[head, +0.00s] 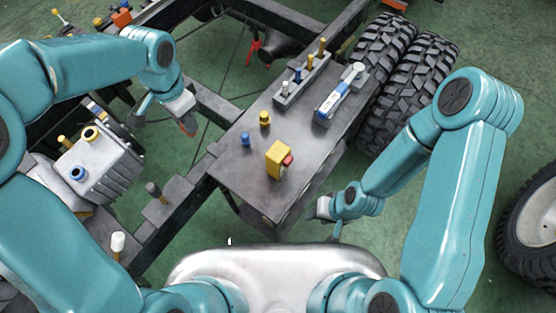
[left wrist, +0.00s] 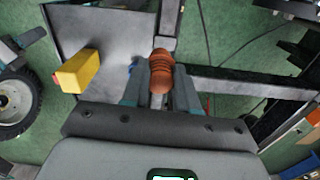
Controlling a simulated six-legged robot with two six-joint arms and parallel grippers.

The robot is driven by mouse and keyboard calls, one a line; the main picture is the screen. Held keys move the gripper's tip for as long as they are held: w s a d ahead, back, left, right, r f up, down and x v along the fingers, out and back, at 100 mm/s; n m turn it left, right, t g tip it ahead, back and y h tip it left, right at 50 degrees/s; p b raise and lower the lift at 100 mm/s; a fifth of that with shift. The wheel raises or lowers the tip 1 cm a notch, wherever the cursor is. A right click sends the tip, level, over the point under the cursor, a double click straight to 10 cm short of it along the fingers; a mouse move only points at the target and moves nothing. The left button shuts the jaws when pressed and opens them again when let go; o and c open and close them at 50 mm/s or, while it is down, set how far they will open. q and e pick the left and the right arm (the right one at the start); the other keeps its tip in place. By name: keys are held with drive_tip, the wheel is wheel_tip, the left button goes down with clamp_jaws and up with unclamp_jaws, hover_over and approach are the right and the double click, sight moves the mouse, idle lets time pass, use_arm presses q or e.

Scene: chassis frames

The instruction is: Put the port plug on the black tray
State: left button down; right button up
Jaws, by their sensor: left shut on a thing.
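An orange-brown ribbed plug (left wrist: 161,74), which I take as the port plug, sits between the fingers of my left gripper (left wrist: 160,90). In the head view the left gripper (head: 186,118) holds the plug (head: 188,126) above the chassis rail, left of the dark bench plate. A narrow dark tray (head: 287,100), probably the black tray, stands at the back of the plate with several upright pieces in it. It lies to the right of the left gripper. My right gripper (head: 326,208) is low beside the plate's right edge, and its fingers are unclear.
On the dark plate (head: 233,168) stand a yellow block (head: 278,159) with a red part, a small yellow piece (head: 264,118), a blue piece (head: 245,139) and a blue-white tool (head: 341,95). A grey housing (head: 104,166) is at left. Large tyres (head: 386,70) border the right.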

use_arm(q)
drive_tip(key=shift+s+f+m+b, duration=0.15)
drive_tip(key=shift+m+b, duration=0.15)
drive_tip(key=shift+m, duration=0.7)
drive_tip(key=shift+s+m+b, duration=0.1)
drive_tip(key=shift+m+b, duration=0.3)
drive_tip(key=shift+m, duration=0.7)
drive_tip(key=d+r+m+b, duration=0.25)
drive_tip(key=m+b, duration=0.25)
drive_tip(key=m, duration=0.5)
drive_tip(key=m+b, duration=0.3)
drive_tip(key=b, duration=0.2)
hover_over(228, 167)
drive_tip(key=shift+f, duration=9.6)
